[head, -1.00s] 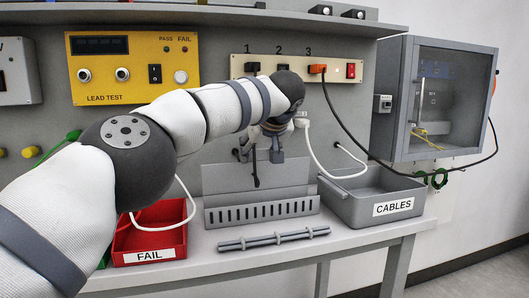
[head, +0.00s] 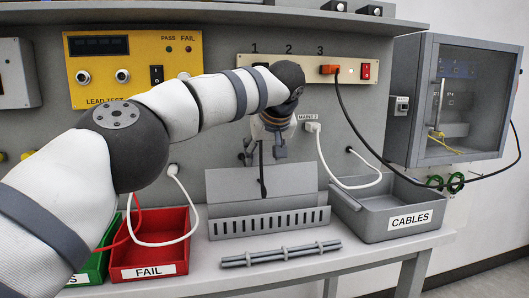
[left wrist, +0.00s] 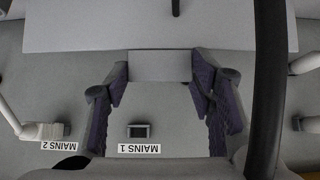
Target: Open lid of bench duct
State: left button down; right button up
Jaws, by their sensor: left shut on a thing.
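The bench duct (head: 270,224) is a long grey box with a slotted front, at the back of the bench. Its plain grey lid (head: 225,186) stands tilted up behind the slotted front, hinged or resting along the duct; the joint is hard to see. My left gripper (head: 263,158) is at the lid's upper edge. In the left wrist view the fingers (left wrist: 160,75) are closed on a small grey tab at the edge of the lid (left wrist: 90,28). My right gripper is not in view.
A dark cable (left wrist: 268,90) runs close beside my left gripper. The red FAIL bin (head: 178,219) is left, the grey CABLES bin (head: 352,219) right. A white plug (head: 312,127) is in the wall behind.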

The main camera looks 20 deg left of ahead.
pick_arm(q)
jog(key=c, duration=1.1)
grip_release()
jog(key=shift+w+a, duration=0.1)
jog(key=shift+a, duration=0.05)
jog(key=o, duration=0.4)
jog(key=shift+w+f, duration=0.15)
jog(key=v, duration=1.2)
